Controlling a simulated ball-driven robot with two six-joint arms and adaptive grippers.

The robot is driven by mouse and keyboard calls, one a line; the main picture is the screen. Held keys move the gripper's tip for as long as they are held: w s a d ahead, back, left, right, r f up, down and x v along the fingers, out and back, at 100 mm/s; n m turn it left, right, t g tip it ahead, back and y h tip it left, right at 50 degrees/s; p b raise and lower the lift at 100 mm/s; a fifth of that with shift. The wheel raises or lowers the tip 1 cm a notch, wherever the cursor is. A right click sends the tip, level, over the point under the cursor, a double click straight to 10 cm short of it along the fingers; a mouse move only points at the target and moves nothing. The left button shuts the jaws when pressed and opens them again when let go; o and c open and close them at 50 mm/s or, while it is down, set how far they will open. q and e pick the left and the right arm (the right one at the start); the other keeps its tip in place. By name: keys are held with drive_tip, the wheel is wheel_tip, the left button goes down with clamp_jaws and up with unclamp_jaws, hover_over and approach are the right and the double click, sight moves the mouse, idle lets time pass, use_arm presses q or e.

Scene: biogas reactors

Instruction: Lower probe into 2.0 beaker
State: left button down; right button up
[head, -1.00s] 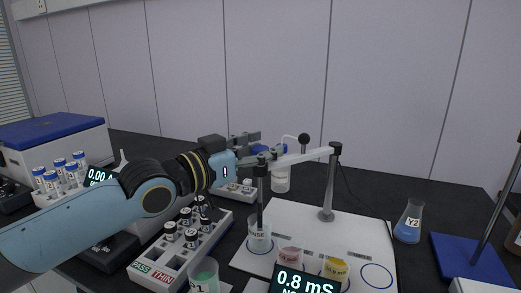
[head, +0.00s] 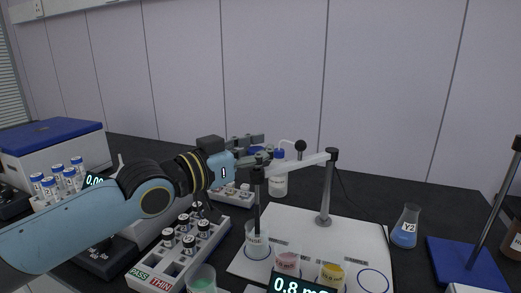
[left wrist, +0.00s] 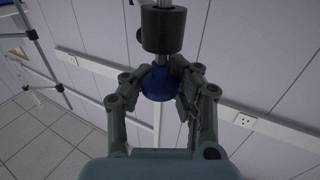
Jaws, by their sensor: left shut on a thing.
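My left gripper (head: 257,150) is shut on a blue knob (left wrist: 158,86), which sits between its fingers in the left wrist view. A black collar (left wrist: 163,32) on a metal rod shows above the knob. In the head view the dark upright probe (head: 257,205) hangs below the gripper from a pale swing arm on a post (head: 325,192). Its lower end is at a clear beaker (head: 257,243) on the left; how deep it reaches is unclear. A pink beaker (head: 287,263) and a yellow beaker (head: 332,275) stand to its right; their labels are too small to read. My right gripper is not seen.
The beakers stand on a white board (head: 285,222) with an empty blue ring (head: 373,283). A 0.8 display (head: 298,288) is in front. A vial rack (head: 182,250) is left, a Y2 flask (head: 405,228) right. A white bottle (head: 280,183) stands behind the swing arm.

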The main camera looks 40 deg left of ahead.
use_arm(q)
wheel_tip(320, 180, up, 7)
drive_tip(key=p, duration=0.5)
drive_tip(key=shift+p, duration=0.3)
drive_tip(key=shift+f, duration=0.1)
drive_tip(key=c, duration=1.5)
unclamp_jaws()
drive_tip(key=shift+o, duration=1.3)
drive_tip(key=shift+s+a, duration=0.15)
drive_tip(key=shift+s, duration=0.15)
drive_tip(key=o, duration=0.3)
drive_tip(key=shift+s, duration=0.1)
drive_tip(key=shift+w, duration=0.2)
wheel_tip(320, 180, up, 10)
drive_tip(key=shift+r, duration=0.1)
